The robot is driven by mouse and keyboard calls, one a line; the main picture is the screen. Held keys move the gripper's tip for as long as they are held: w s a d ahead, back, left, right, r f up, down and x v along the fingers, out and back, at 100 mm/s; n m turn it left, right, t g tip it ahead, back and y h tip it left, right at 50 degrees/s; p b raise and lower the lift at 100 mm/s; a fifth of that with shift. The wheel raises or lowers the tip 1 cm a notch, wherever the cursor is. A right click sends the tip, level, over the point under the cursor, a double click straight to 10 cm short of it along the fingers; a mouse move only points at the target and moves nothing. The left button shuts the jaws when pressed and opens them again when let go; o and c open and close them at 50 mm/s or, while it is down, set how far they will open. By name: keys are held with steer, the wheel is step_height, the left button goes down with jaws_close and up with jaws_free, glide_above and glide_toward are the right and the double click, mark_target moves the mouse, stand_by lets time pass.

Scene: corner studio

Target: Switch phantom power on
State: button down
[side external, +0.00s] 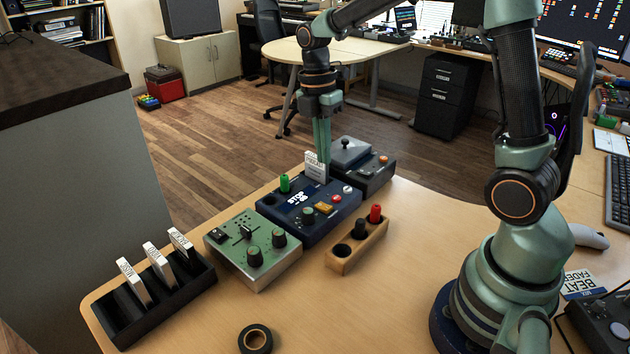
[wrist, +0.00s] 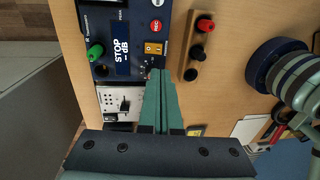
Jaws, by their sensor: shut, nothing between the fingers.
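A dark blue console (side external: 295,224) stands on the desk with a display reading "STOP" and dB. An orange rocker switch (side external: 324,207) sits on it, also in the wrist view (wrist: 153,47); I cannot read its label or tell its position. A red button (side external: 336,198) and a white button (side external: 347,189) sit beyond the rocker. My gripper (side external: 323,176) is shut and empty, pointing down near the console's far edge in the side view. In the wrist view its tips (wrist: 155,72) appear just below the rocker; contact cannot be told.
A green box (side external: 253,278) with knobs and a black switch (side external: 218,236) stands beside the console. A wooden peg block (side external: 343,263), a black card rack (side external: 120,327), a dark box (side external: 375,181) and a tape roll (side external: 255,339) surround it. A white card (side external: 313,164) stands upright by my fingers.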

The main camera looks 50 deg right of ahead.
mark_target(329, 208)
steer(key=f, duration=0.3)
steer(key=s+f, duration=0.1)
steer(key=f, duration=0.7)
steer(key=shift+s, duration=0.2)
steer(key=shift+s+f, duration=0.1)
steer(key=shift+f, duration=0.15)
steer(key=shift+w+r, duration=0.2)
steer(key=shift+w, duration=0.7)
steer(key=shift+r, duration=0.15)
